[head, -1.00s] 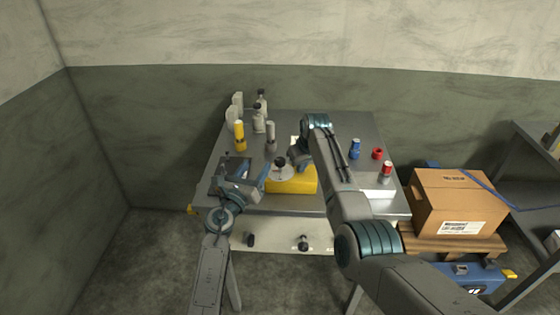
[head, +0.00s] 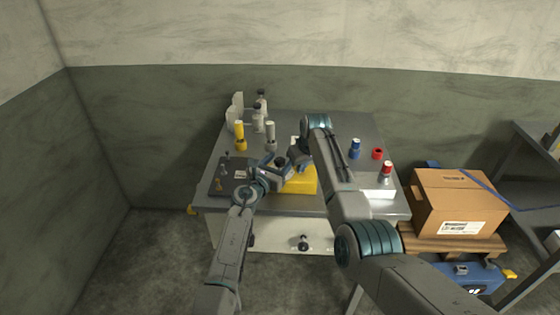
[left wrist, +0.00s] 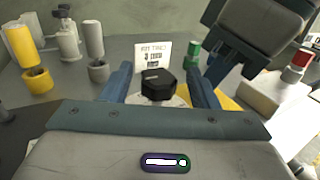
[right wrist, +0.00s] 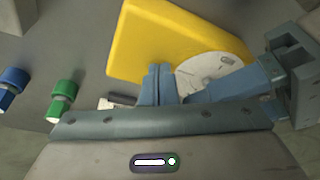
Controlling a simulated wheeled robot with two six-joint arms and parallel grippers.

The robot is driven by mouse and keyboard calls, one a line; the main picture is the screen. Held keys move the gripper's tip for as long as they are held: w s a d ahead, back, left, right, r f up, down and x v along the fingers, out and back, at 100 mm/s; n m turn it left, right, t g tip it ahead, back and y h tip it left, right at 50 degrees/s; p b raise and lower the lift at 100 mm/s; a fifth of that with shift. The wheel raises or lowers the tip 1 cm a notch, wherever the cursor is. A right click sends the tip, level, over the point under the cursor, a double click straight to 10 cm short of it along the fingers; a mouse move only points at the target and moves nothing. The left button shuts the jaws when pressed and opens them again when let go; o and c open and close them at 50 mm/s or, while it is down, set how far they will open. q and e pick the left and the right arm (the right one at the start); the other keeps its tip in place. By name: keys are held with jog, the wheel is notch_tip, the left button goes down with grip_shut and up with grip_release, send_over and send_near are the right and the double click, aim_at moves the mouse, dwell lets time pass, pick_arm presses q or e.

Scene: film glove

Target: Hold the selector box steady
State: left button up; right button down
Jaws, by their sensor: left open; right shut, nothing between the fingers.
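The selector box is the yellow block (head: 302,182) near the table's front edge, partly hidden by my arms. It has a pale round dial (right wrist: 215,72) and a black knob (left wrist: 158,84). My left gripper (left wrist: 163,80) is open, its blue fingers on either side of the knob; I cannot tell whether they touch it. In the right wrist view the left fingers cover part of the dial and hide the knob. My right gripper (right wrist: 160,72) is shut and empty, its fingertips close to the yellow box (right wrist: 150,42) beside the dial; contact is unclear.
A white printed card (left wrist: 153,52) stands behind the knob. Yellow (head: 239,136) and grey cylinders stand at the table's left. Blue (head: 355,148) and red (head: 377,154) parts sit at the right. A dark tray (head: 230,175) lies at front left. A cardboard box (head: 455,205) stands right of the table.

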pick_arm(q)
jog(key=shift+w+d, duration=0.2)
jog(key=shift+w, duration=0.2)
jog(key=c, duration=0.9)
jog(key=shift+f+n+t+y, duration=0.1)
jog(key=shift+n+t+y, duration=0.4)
jog(key=shift+n+y, duration=0.45)
jog(key=shift+c, duration=0.2)
jog(key=o, duration=0.9)
jog(key=shift+o, duration=0.2)
jog(key=shift+m+h, duration=0.25)
jog(key=shift+m, duration=0.2)
